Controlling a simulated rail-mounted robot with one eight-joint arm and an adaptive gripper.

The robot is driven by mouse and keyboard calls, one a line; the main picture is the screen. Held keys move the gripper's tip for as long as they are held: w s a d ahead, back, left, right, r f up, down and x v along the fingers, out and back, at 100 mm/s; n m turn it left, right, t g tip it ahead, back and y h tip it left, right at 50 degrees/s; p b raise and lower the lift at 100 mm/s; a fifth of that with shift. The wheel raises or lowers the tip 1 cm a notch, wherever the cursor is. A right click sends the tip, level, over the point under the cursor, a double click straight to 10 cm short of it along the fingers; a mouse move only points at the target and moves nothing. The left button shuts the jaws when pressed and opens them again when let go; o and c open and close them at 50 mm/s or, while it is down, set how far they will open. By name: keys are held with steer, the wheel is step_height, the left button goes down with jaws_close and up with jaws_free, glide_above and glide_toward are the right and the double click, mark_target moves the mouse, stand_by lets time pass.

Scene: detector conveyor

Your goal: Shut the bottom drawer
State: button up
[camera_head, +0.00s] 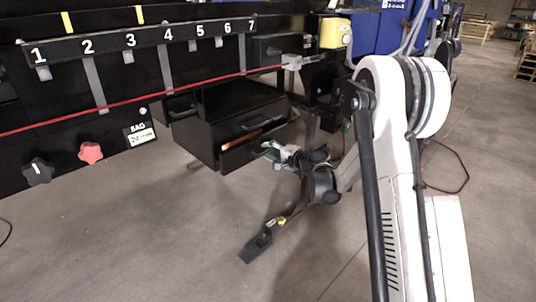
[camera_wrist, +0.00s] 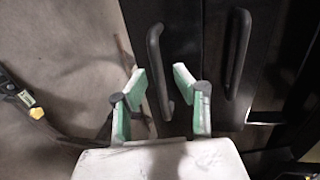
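The black drawer unit (camera_head: 215,132) hangs under the bench, left of my arm in the head view. Its bottom drawer (camera_head: 238,157) has a dark gap with a brownish strip above its front, so it looks slightly out; how far is hard to tell. My gripper (camera_head: 270,149) is just in front of that drawer, at its right part. In the wrist view my gripper (camera_wrist: 159,77) has its green-and-grey fingers spread apart. The nearer bar handle (camera_wrist: 156,60) appears between and beyond the fingertips; contact cannot be told. A second handle (camera_wrist: 238,55) lies to its right.
A numbered black rail (camera_head: 140,41) and a red cord (camera_head: 120,102) run above the drawers. A red knob (camera_head: 90,152) and a black knob (camera_head: 38,171) are on the panel at left. The concrete floor (camera_head: 150,245) in front is mostly clear.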

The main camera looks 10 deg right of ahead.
steer(key=shift+w+a, duration=0.15)
jaws_close()
stand_by(0.4)
